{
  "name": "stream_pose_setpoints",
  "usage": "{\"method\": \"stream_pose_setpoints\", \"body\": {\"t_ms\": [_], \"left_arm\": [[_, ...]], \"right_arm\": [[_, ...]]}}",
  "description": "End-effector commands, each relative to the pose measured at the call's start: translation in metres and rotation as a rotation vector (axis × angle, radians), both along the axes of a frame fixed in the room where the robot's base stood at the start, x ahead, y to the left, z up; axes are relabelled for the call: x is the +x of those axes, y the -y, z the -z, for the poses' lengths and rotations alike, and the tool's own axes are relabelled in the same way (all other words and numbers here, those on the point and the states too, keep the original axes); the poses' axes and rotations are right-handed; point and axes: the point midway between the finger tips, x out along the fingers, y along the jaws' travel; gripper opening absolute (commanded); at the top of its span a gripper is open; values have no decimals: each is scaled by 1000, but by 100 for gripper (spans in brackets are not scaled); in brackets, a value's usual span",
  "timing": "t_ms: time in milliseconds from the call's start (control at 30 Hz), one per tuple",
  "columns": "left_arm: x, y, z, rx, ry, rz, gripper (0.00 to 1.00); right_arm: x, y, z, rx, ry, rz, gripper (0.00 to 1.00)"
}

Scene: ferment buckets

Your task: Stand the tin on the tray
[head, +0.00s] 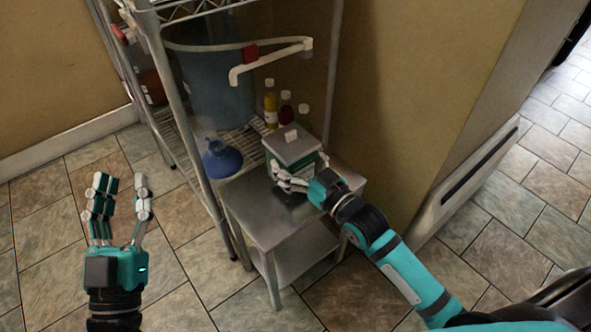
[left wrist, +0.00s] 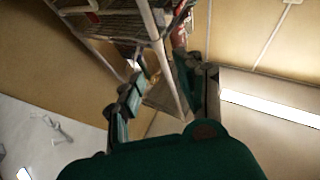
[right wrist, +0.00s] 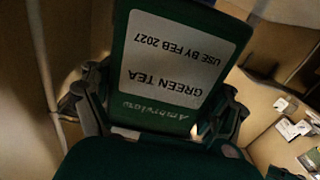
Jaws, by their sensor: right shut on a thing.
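The tin (head: 292,152) is a green box with a grey lid and a white knob, upright over the small steel table at the centre of the head view. My right gripper (head: 293,180) is shut on its lower part from the right. The right wrist view shows the tin (right wrist: 178,70) close up between the fingers, its white "GREEN TEA" label upside down. I cannot tell whether its base touches the table. My left gripper (head: 120,200) is open and empty over the floor at the left; its fingers also show in the left wrist view (left wrist: 165,95). I cannot make out a separate tray.
The small steel table (head: 258,213) has bare top left of the tin. Behind stands a wire rack (head: 180,125) with a large blue-grey bucket (head: 215,90), a blue funnel-like thing (head: 222,160) and several small bottles (head: 271,105). A wall corner (head: 400,120) stands close at the right.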

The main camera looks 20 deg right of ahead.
Motion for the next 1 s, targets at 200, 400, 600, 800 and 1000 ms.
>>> {"method": "stream_pose_setpoints", "body": {"t_ms": [200,400,600,800,1000], "left_arm": [[-26,-2,-34,-74,255,14,36],[-41,-3,-49,-107,363,20,36],[-41,-4,-50,-107,366,21,36],[-43,-4,-51,-110,378,21,36],[-43,-4,-51,-110,377,21,36]], "right_arm": [[-1,0,23,0,1,0,43],[-1,0,28,1,2,0,43],[-1,0,27,1,2,0,43],[-1,0,32,0,-1,1,90],[-1,0,31,0,-1,1,100]]}}
